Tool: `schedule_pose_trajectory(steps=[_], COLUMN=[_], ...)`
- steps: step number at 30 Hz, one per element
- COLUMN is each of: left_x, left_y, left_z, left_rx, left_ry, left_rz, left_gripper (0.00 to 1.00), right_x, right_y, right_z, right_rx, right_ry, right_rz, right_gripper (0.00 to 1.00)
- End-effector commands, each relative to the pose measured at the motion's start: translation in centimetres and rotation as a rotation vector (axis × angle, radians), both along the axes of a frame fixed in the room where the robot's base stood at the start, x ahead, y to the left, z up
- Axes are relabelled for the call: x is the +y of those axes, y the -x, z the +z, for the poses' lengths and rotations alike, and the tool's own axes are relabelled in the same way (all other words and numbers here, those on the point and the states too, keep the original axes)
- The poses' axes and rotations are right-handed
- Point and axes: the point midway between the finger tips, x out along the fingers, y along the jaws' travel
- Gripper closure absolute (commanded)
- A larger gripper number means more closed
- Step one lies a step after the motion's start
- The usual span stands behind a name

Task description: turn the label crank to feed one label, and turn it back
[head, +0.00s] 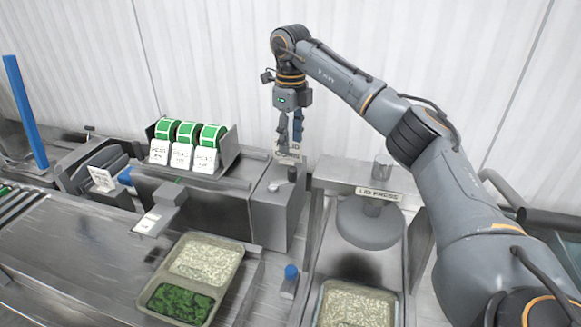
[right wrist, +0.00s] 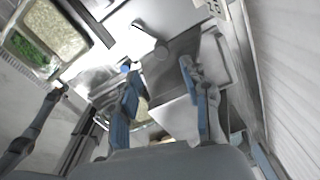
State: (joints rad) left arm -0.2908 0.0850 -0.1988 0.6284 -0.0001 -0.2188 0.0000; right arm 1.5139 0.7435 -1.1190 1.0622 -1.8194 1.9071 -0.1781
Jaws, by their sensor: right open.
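The label crank (head: 277,185) is a small grey arm with a dark upright knob (head: 292,173), on top of the grey label machine box (head: 272,215). In the right wrist view the crank's knob (right wrist: 161,50) shows beyond the fingertips, between the two fingers. My right gripper (head: 290,143) points down above the crank, open and empty, apart from the knob. It also shows in the right wrist view (right wrist: 160,70) with its fingers spread. A grey label outlet (head: 158,212) with a pale label-like patch juts from the machine's front left.
Three green label rolls (head: 186,133) stand in a rack behind the machine. A tray (head: 240,262) of rice and greens lies in front. The lid press (head: 370,222) stands right of the crank, with another rice tray (head: 322,305) below. A blue button (head: 291,272) is nearby.

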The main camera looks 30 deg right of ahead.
Motion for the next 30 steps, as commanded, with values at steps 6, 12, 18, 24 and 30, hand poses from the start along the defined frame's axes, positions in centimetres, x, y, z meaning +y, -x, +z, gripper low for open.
schedule_pose_trajectory(steps=[6, 12, 18, 24, 30], left_x=[0.1, -0.2, -0.5, -0.5, -0.6], left_y=[-0.2, 1.7, 2.1, 1.5, 1.0], left_z=[2.1, 3.2, 3.6, 3.6, 3.6], left_rx=[-0.002, 0.024, 0.032, 0.024, 0.016], left_ry=[-0.001, 0.002, 0.005, 0.005, 0.006], left_rz=[0.002, 0.003, 0.001, 0.0, -0.001], left_gripper=[0.71, 0.71, 0.71, 0.71, 0.71], right_x=[-0.1, 0.0, 0.0, 0.0, 0.0], right_y=[0.2, 0.1, 0.1, 0.1, 0.1], right_z=[-4.6, -7.9, -9.6, -9.9, -9.8], right_rx=[0.007, 0.003, 0.001, -0.001, 0.0], right_ry=[0.0, 0.0, 0.0, 0.0, 0.0], right_rz=[0.0, 0.0, 0.0, 0.0, 0.0], right_gripper=[0.53, 0.53, 0.53, 0.53, 0.73])
